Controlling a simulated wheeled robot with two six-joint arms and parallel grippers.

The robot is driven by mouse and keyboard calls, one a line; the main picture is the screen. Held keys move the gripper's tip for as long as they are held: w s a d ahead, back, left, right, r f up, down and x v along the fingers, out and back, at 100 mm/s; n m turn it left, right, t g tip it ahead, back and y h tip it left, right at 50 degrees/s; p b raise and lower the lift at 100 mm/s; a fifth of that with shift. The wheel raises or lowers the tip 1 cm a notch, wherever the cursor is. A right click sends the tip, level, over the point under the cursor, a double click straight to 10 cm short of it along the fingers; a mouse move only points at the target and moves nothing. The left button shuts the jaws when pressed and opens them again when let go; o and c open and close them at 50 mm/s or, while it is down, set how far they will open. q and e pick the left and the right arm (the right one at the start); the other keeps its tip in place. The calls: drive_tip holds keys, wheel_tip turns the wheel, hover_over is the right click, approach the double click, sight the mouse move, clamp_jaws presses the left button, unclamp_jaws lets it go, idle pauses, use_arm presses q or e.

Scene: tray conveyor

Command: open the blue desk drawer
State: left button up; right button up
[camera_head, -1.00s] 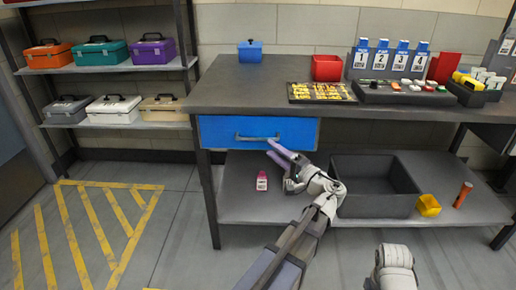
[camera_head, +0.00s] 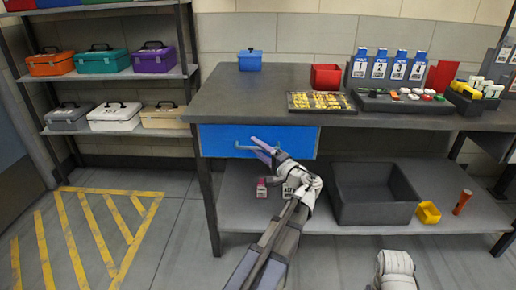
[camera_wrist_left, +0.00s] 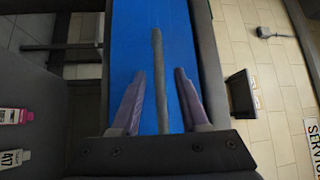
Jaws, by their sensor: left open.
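The blue desk drawer (camera_head: 220,138) sits under the left part of the grey workbench top and looks shut. Its grey bar handle (camera_wrist_left: 157,55) runs between the two purple fingers of my left gripper (camera_wrist_left: 160,76) in the left wrist view. The fingers are apart, one on each side of the bar, with a gap to it on both sides. In the head view my left gripper (camera_head: 260,148) is in front of the drawer and hides part of the handle. My right gripper is not in view.
The workbench top (camera_head: 225,92) holds a blue box (camera_head: 250,60), a red bin (camera_head: 326,77) and a tray of yellow pieces (camera_head: 320,102). On the lower shelf are a pink bottle (camera_head: 262,188) and a large dark bin (camera_head: 375,210). A case rack (camera_head: 118,75) stands at left.

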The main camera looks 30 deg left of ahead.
use_arm(q)
clamp_jaws()
idle(1.4)
